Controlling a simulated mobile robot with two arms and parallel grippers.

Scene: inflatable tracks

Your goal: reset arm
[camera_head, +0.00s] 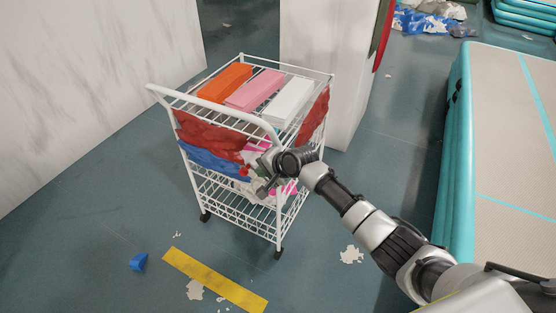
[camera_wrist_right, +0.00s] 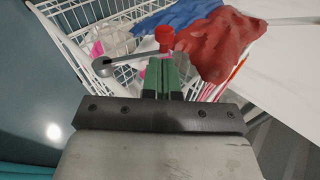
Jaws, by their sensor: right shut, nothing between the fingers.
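My right arm reaches in from the lower right in the head view. Its gripper (camera_head: 265,187) is at the front right side of a white wire cart (camera_head: 213,187), level with the space between the top and lower shelves. In the right wrist view the green fingers (camera_wrist_right: 161,78) are together with nothing held. Just beyond their tips are a small red piece (camera_wrist_right: 165,37) and a grey rod with a round end (camera_wrist_right: 103,66); I cannot tell whether they touch the fingers. My left gripper is not in view.
Orange (camera_head: 225,83), pink (camera_head: 256,90) and white (camera_head: 287,101) boxes lie on the cart's top. Red cloth (camera_head: 208,135) and blue cloth (camera_head: 210,161) fill its middle. A teal-edged inflatable track (camera_head: 461,150) is at right. A blue scrap (camera_head: 138,262) lies on the floor.

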